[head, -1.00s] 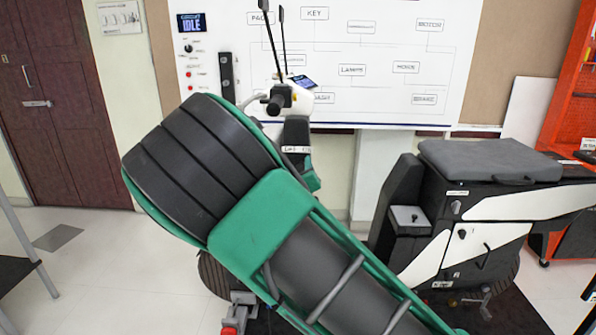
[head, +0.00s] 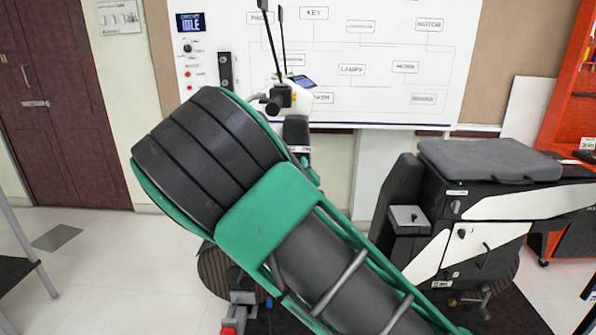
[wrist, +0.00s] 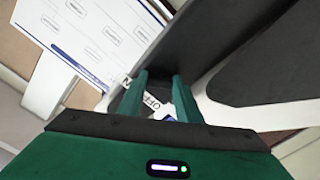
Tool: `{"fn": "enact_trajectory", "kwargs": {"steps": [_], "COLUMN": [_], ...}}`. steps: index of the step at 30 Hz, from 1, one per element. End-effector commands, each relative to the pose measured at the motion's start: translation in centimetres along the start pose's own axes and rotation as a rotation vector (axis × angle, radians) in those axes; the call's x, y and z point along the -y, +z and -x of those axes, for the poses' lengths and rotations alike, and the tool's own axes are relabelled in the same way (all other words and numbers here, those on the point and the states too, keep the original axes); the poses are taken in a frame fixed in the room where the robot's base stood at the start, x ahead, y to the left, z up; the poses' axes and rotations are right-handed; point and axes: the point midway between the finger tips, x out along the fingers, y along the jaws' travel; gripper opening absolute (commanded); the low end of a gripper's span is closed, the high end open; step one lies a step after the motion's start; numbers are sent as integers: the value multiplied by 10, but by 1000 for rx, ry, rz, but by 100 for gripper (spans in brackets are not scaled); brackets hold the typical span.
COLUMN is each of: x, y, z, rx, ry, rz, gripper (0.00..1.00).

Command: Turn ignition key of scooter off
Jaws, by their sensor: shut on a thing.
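The scooter rig's handlebar end (head: 279,97) and its dark seat (head: 490,160) show in the head view. In that view my own arm covers the front of the rig, and my gripper is hidden. In the wrist view my gripper (wrist: 160,82) has its two green fingers pointing at a dark panel of the rig. A white label reading OFF (wrist: 152,101) shows between the fingers. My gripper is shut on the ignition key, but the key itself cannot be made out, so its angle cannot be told.
The wall board (head: 380,60) carries a circuit diagram, and its small display (head: 190,22) reads IDLE. A dark pillar-like part of the rig (wrist: 215,40) rises close to the right of the fingers. Clear floor lies at the left.

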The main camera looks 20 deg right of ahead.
Motion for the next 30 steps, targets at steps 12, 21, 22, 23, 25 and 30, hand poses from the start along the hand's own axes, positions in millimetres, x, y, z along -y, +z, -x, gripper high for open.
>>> {"fn": "enact_trajectory", "kwargs": {"steps": [12, 21, 22, 23, 25, 30], "x": [1, 2, 2, 2, 2, 3], "y": [0, 0, 1, 1, 0, 0], "z": [0, 0, 0, 0, 0, 1], "rx": [0, -1, -1, -2, -2, -3], "ry": [-2, -4, -4, -4, -5, -7], "rz": [357, 632, 657, 681, 733, 838], "gripper": [9, 9, 9, 9, 9, 9]}}
